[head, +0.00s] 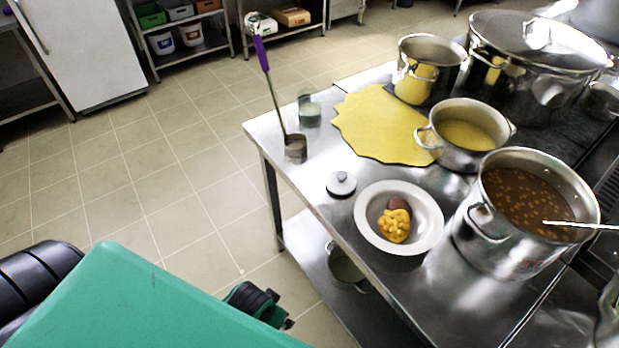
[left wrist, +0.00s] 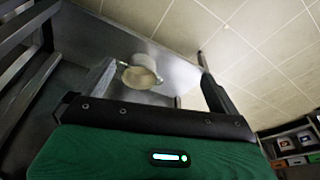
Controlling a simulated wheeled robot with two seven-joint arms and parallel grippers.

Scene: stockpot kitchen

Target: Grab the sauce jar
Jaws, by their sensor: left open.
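A small glass jar with pale greenish contents (head: 309,114), which I take for the sauce jar, stands upright on the steel table (head: 322,222) near its far left edge in the head view. No jar shows in that view. My right gripper is not in view.
A small round lid (head: 341,184), a white bowl with food (head: 362,232), a yellow mat (head: 375,122) and several pots, including a soup pot (head: 480,238), crowd the table. A pot (head: 345,268) stands on the lower shelf. The tiled floor at left is clear.

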